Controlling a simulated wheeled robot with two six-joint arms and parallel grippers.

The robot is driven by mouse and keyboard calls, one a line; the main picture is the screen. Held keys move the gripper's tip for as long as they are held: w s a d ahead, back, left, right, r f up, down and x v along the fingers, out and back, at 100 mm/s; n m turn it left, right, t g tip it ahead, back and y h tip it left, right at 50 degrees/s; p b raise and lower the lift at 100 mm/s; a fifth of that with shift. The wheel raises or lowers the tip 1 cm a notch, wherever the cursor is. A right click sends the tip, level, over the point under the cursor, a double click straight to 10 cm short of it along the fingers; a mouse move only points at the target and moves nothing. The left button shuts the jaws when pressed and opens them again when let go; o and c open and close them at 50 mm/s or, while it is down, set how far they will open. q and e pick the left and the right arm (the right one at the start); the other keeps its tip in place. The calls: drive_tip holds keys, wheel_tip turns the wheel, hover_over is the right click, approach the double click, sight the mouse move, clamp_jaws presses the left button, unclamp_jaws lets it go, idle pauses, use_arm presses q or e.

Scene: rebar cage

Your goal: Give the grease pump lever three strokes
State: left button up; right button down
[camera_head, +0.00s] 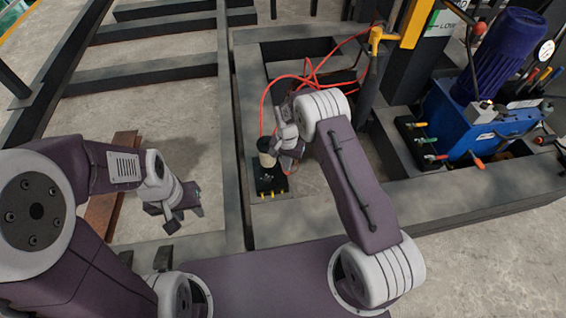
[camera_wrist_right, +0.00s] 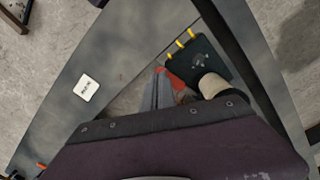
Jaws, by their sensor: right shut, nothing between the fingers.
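The grease pump has a cream and black reservoir (camera_head: 266,148) on a black block with yellow fittings (camera_head: 268,183), standing on the grey steel frame. My right gripper (camera_head: 290,152) is beside the reservoir, on its right. In the right wrist view, the right gripper's fingers (camera_wrist_right: 160,88) are shut and empty. A red piece (camera_wrist_right: 174,82), possibly the lever's end, shows right beside the fingertips; contact is unclear. The cream reservoir (camera_wrist_right: 212,86) is just right of it. The rest of the lever is hidden. My left gripper (camera_head: 184,217) appears open and empty, low at the left.
Red hoses (camera_head: 305,78) loop behind the pump. A yellow-topped post (camera_head: 376,45) and a blue hydraulic unit (camera_head: 470,120) with a motor stand to the right. Steel beams (camera_head: 150,60) run at the left. A rusty bar (camera_head: 105,200) lies near my left arm.

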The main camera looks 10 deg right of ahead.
drive_tip(key=shift+s+f, duration=0.55)
drive_tip(key=shift+s+f, duration=0.35)
drive_tip(key=shift+f, duration=0.1)
drive_tip(key=shift+s, duration=0.1)
drive_tip(key=shift+s+f, duration=0.35)
drive_tip(key=shift+f, duration=0.2)
drive_tip(key=shift+s+f, duration=0.4)
drive_tip(key=shift+f, duration=0.15)
